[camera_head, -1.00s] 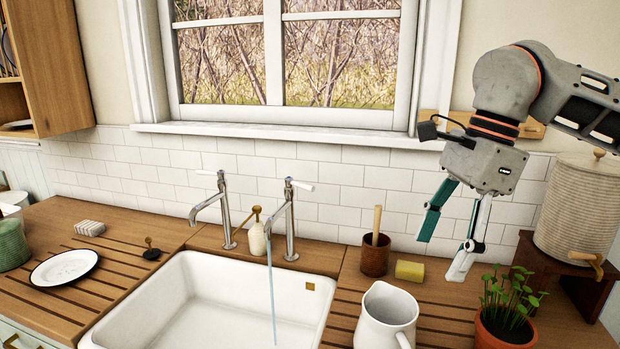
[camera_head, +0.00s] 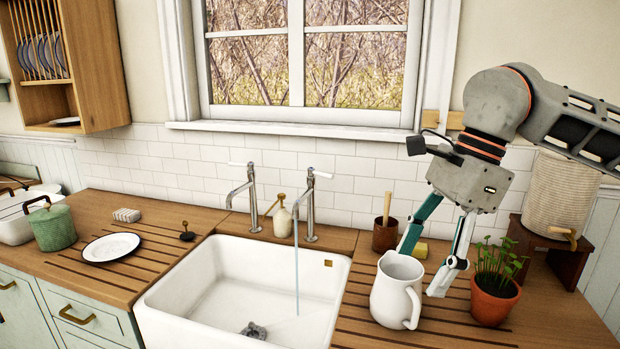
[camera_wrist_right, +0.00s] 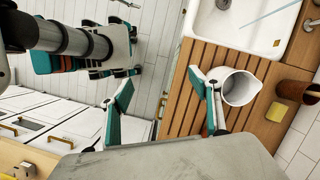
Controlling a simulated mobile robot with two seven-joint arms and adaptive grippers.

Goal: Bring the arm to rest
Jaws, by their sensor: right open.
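My right gripper (camera_head: 427,262) hangs from the right arm over the counter, its two teal-and-grey fingers spread and nothing between them. In the head view it overlaps the space just behind and right of a white jug (camera_head: 392,290). In the right wrist view the open fingers (camera_wrist_right: 164,100) show, with the jug (camera_wrist_right: 238,88) beyond the right-hand one. I cannot tell whether that finger touches the jug. My left gripper is not in the head view. Parts of my own body show at the upper left of the wrist view.
A potted plant (camera_head: 494,292) stands close to the right of the gripper. A brown pot (camera_head: 384,237) and a yellow sponge (camera_head: 420,250) are behind the jug. The white sink (camera_head: 178,300) lies left, with water running from a tap (camera_head: 310,205). A ribbed crock (camera_head: 560,190) stands on a stand.

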